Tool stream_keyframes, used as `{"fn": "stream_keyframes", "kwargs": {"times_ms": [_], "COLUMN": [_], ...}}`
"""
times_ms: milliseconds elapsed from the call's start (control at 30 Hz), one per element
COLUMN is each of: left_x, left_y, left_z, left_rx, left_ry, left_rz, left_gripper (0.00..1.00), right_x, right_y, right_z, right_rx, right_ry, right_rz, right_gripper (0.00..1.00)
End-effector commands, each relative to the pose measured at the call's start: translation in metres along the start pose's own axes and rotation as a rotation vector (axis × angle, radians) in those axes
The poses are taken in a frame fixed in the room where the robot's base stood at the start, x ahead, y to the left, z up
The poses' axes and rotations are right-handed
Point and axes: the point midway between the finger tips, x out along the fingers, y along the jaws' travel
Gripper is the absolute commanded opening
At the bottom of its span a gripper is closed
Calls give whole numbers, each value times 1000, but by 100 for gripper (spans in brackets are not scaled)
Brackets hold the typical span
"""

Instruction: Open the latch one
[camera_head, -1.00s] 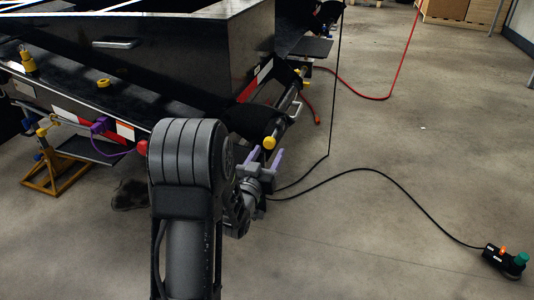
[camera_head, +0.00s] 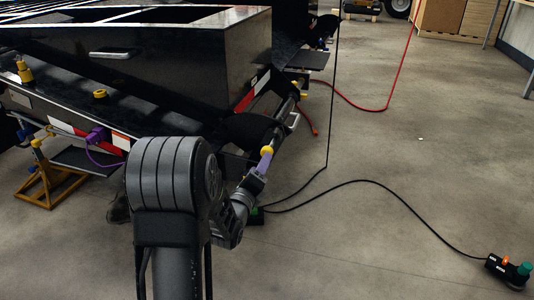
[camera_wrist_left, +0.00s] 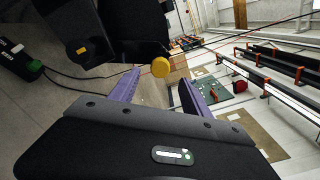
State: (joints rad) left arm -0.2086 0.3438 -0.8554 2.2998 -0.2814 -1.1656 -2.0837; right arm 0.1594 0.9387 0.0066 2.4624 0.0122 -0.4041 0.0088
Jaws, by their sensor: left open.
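The latch shows in the head view as a grey bar (camera_head: 284,122) along the black trailer's corner, with a round yellow knob (camera_head: 267,151) at its near lower end. My left gripper (camera_head: 266,157) is at that knob, its purple fingers seen nearly edge-on. In the left wrist view my left gripper (camera_wrist_left: 160,77) is open. The yellow knob (camera_wrist_left: 161,67) appears between its two fingertips, with a gap on each side. I cannot tell whether the fingers touch it. My right gripper is in neither view.
The black trailer (camera_head: 200,58) fills the upper left. A yellow jack stand (camera_head: 47,180) is at the left. A black cable runs over the floor to a small black box (camera_head: 508,268) at the right. A red hose (camera_head: 352,103) lies behind. The concrete floor right is mostly clear.

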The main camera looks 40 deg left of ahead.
Motion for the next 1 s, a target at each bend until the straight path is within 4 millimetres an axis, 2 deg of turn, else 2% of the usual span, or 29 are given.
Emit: {"fn": "stream_keyframes", "kwargs": {"times_ms": [367, 800, 1000], "left_x": [7, 69, 78], "left_y": [1, 2, 0], "left_z": [-1, -1, 0], "left_rx": [-3, -3, -4], "left_ry": [1, 0, 0], "left_rz": [0, -2, -1], "left_gripper": [56, 56, 56], "right_x": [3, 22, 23], "right_y": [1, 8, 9], "right_z": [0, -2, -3], "right_rx": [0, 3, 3], "right_ry": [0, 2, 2], "right_rz": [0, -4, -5], "right_gripper": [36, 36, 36]}}
